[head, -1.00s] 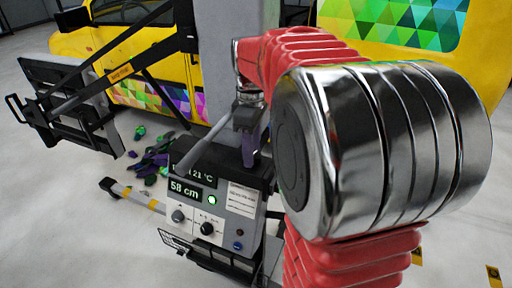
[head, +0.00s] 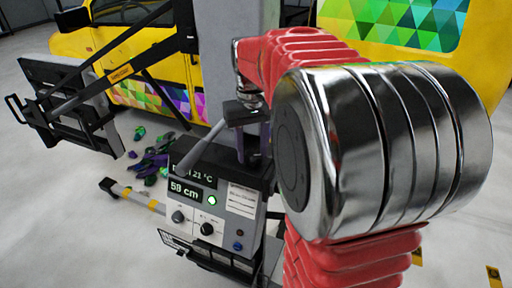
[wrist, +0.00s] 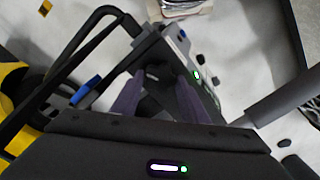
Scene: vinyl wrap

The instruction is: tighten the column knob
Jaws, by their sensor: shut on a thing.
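My gripper (head: 253,152) points down at the top of the grey control box (head: 222,200), beside the column (head: 224,60). In the wrist view its two purple fingers (wrist: 157,92) reach forward with a small dark rounded knob (wrist: 158,72) between them. The gripper is shut on this knob, which seems to be the column knob. In the head view the fingers and box edge hide the knob. The box has a lit display, two dials and a green light, which also shows in the wrist view.
A grey lever (head: 198,146) slants close to the left of my gripper. A black frame with a panel (head: 70,100) stands at left before a yellow van (head: 135,50). Purple and green scraps (head: 155,158) lie on the floor. A striped foot bar (head: 135,195) lies left of the box.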

